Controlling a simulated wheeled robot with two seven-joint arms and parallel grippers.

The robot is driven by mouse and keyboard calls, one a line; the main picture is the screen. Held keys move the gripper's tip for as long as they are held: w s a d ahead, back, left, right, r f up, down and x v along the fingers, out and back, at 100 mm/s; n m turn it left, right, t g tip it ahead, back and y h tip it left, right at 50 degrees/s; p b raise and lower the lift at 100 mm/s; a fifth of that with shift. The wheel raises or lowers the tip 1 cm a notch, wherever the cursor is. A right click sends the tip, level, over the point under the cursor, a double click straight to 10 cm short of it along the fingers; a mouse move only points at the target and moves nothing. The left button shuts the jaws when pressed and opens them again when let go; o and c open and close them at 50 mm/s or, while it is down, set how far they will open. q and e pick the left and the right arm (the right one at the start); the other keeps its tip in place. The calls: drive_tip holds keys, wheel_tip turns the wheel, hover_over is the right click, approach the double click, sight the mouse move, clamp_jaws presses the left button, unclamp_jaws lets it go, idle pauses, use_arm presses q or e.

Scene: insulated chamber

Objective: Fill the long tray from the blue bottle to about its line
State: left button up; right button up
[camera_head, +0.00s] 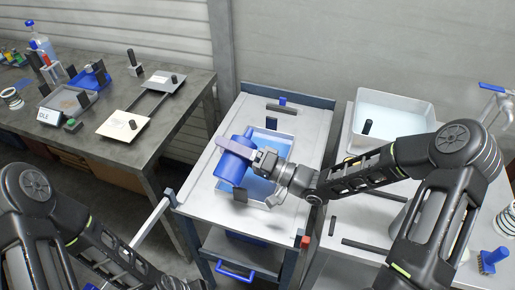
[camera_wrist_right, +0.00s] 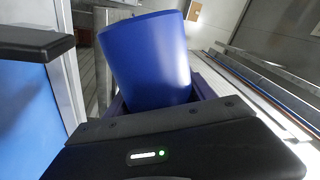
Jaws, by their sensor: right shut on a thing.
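The blue bottle (camera_head: 232,168) is tilted above the long tray (camera_head: 293,147) on the white cart top in the head view. My right gripper (camera_head: 252,156) is shut on the bottle, around a lilac band on it. The bottle's blue body (camera_wrist_right: 150,60) fills the middle of the right wrist view. Blue liquid shows in the tray, partly hidden by the bottle and my gripper. I cannot make out the tray's line or a stream. My left arm enters at lower left, and its gripper is out of frame.
A white basin (camera_head: 392,122) stands on the right bench. A blue brush (camera_head: 492,260) lies at that bench's front right. The grey table (camera_head: 190,100) at left holds plates, a blue holder and a clear bottle. The cart top in front of the tray is mostly clear.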

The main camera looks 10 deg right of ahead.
drive_tip(key=shift+a+f+m, duration=0.1)
drive_tip(key=shift+m, duration=0.6)
idle(1.1)
drive_tip(key=shift+w+d+f+m+t, duration=0.2)
drive_tip(key=shift+w+d+m+t, duration=0.25)
drive_tip(key=shift+m, duration=0.65)
idle(1.4)
drive_tip(key=shift+w+d+f+m+h, duration=0.1)
drive_tip(key=shift+f+m+h, duration=0.3)
drive_tip(key=shift+f+m, duration=0.6)
idle(1.5)
drive_tip(key=shift+f+m+t, duration=0.1)
drive_tip(key=shift+m+t, duration=0.25)
drive_tip(key=shift+m, duration=0.15)
idle(0.7)
